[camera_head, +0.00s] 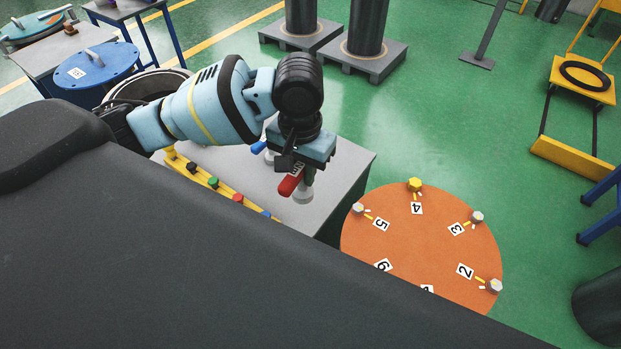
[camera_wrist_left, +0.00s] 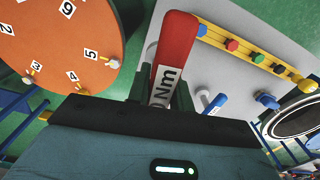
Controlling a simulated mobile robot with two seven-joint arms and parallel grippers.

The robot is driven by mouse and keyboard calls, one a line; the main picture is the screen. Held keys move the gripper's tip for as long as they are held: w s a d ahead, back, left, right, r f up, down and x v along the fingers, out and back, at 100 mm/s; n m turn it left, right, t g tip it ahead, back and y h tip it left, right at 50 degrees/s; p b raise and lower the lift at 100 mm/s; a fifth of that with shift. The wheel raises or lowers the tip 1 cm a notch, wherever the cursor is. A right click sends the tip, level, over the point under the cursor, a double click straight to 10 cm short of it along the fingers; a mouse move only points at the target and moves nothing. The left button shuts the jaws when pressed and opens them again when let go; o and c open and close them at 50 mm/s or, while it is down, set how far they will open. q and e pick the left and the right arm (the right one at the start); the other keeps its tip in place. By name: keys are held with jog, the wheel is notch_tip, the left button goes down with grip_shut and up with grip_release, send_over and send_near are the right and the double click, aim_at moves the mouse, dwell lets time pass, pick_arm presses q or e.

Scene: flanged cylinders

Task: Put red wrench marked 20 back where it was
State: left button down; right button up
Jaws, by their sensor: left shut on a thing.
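The red wrench (camera_head: 289,184) is in my left gripper (camera_head: 298,170), held above the grey table (camera_head: 342,165). In the left wrist view, the red wrench (camera_wrist_left: 176,45) stands between the two dark fingers, which are shut on it. Its white label shows "Nm"; the number 20 cannot be read. A yellow rack (camera_head: 190,173) with coloured knobs, among them green, red and blue, runs along the table's near side. It also shows in the left wrist view (camera_wrist_left: 247,52). My right gripper is not in view.
A blue-handled tool (camera_head: 258,147) is on the table beside the gripper. An orange disc (camera_head: 425,240) with numbered labels and bolts at its rim lies to the right. A round blue lid (camera_head: 95,66) is at the left. Green floor is open behind the table.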

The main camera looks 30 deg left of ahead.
pick_arm(q)
notch_tip(320, 180, down, 9)
jog(key=d+m, duration=0.1)
jog(key=d, duration=0.2)
jog(key=shift+s+f, duration=0.15)
jog(key=shift+s, duration=0.1)
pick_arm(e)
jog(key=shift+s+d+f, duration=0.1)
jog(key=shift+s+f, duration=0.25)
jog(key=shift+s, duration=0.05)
